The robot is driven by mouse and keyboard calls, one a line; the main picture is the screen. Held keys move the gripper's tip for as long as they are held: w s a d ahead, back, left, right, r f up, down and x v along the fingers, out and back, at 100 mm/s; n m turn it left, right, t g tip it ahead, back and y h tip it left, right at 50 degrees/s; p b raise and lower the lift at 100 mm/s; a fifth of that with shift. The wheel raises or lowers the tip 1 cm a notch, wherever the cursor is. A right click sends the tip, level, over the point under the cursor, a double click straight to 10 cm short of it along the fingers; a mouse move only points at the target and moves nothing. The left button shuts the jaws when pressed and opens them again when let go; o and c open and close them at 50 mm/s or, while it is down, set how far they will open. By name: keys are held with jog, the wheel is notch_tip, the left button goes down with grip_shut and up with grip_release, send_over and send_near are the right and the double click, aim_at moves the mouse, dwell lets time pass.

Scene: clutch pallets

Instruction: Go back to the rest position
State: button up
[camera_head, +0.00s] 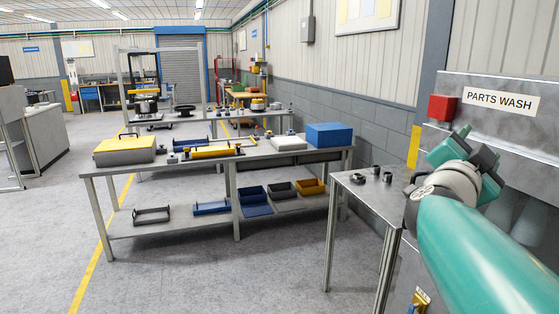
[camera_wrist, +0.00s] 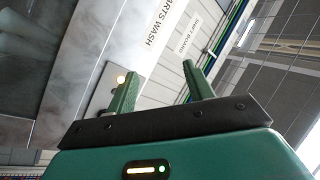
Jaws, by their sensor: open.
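My gripper (camera_wrist: 160,72) shows in the wrist view with its two green fingers spread apart. Nothing is between the fingers. Beyond them is the grey panel with the PARTS WASH sign (camera_wrist: 165,22), seen tilted. In the head view my green arm reaches up from the lower right corner, in front of the parts wash station (camera_head: 500,82). Its far end is folded and foreshortened there, so the fingertips cannot be made out. I cannot tell how far the arm is from the station's panel.
A small metal table (camera_head: 352,184) with several dark small parts stands left of my arm. A long workbench (camera_head: 120,172) with a yellow case, a blue box (camera_head: 329,135) and tools stands beyond it. A red box (camera_head: 442,108) is on the station. The floor at front left is clear.

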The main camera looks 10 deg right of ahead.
jog(key=w+a+f+n+t+y, duration=0.1)
jog(key=a+f+n+y, duration=0.65)
jog(key=a, duration=0.35)
jog(key=w+a+f+n+t+y, duration=0.1)
jog(key=a+f+n+y, duration=0.65)
jog(key=a, duration=0.25)
jog(key=s+a+f+n+g+y, duration=0.2)
jog(key=s+a+f+g, duration=0.3)
jog(key=s+f, duration=0.9)
jog(key=n+g, duration=0.1)
jog(key=g, duration=0.2)
jog(key=shift+f+n, duration=0.2)
jog(key=shift+n, duration=0.2)
jog(key=c, duration=0.3)
jog(key=shift+c, duration=0.2)
jog(key=shift+d, duration=0.15)
